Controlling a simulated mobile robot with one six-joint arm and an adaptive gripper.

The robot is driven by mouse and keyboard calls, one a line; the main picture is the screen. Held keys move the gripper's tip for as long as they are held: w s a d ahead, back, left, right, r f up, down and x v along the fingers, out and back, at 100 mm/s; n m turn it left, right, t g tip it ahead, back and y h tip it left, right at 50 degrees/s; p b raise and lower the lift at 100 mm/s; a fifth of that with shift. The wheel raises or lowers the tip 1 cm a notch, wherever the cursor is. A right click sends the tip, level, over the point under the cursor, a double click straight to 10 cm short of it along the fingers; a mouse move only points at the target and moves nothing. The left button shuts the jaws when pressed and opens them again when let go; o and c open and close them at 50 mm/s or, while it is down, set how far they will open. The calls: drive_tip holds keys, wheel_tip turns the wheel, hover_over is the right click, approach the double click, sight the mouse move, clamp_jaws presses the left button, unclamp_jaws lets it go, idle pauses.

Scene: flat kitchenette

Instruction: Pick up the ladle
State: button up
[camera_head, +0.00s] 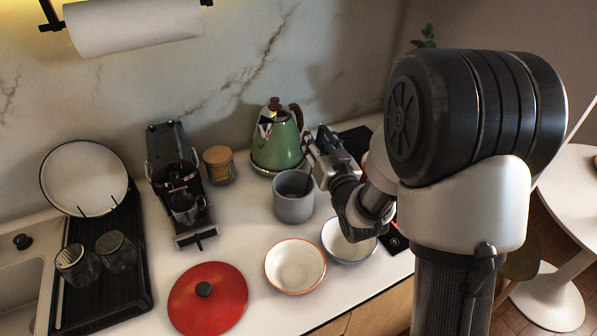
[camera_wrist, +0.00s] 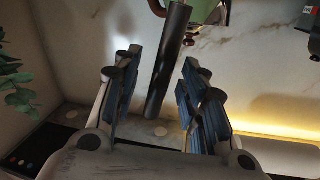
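A dark ladle handle (camera_head: 309,183) stands up out of the grey crock (camera_head: 293,200) in the head view; the ladle's lower part is hidden inside the crock. In the wrist view a long dark rod, seemingly the ladle handle (camera_wrist: 170,62), runs between the two blue-padded fingers, with a visible gap on each side. My gripper (camera_wrist: 160,95) is open. In the head view my gripper (camera_head: 322,154) is above and just right of the crock, close to the handle.
A green kettle (camera_head: 279,140) stands close behind the gripper. A white bowl (camera_head: 295,266) and a second bowl (camera_head: 349,241) are in front. A lidded jar (camera_head: 219,166), coffee machine (camera_head: 178,185) and red lid (camera_head: 208,299) are to the left. A dark cooktop (camera_head: 393,240) lies right.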

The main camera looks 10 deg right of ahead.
drive_tip(key=shift+s, duration=0.15)
drive_tip(key=shift+c, duration=0.4)
clamp_jaws()
